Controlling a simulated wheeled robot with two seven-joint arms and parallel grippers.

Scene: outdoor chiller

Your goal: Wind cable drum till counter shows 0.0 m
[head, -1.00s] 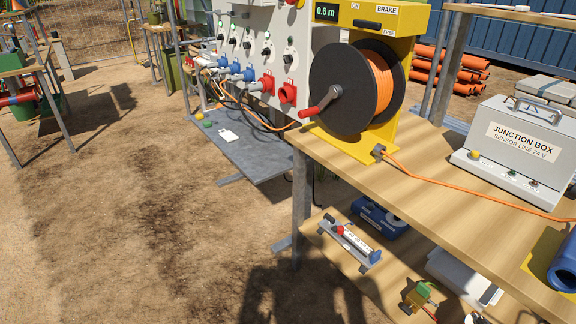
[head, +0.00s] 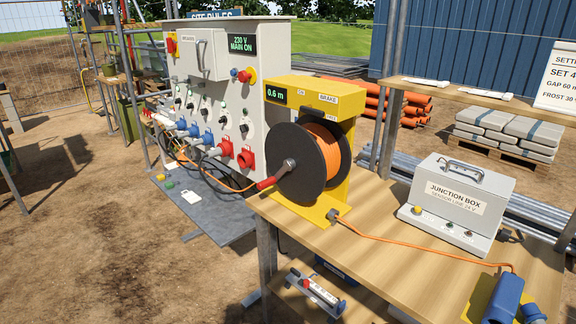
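The cable drum (head: 300,165) with black flanges and orange cable stands in a yellow frame (head: 348,108) on the wooden bench. Its crank has a red handle (head: 266,183) that points down-left from the hub. The counter (head: 276,94) on the yellow housing reads 0.6 m. A BRAKE label (head: 328,98) is on the housing front; the brake's state is too small to tell. The orange cable (head: 420,244) runs from the frame's foot across the bench toward the blue connector (head: 503,297). Neither of my grippers is in view.
A grey junction box (head: 458,203) stands on the bench (head: 395,262) to the right of the drum. A power panel (head: 225,90) with red and blue plugs stands to the left. An upper shelf (head: 470,97) is behind. Sandy ground (head: 90,240) at the left is open.

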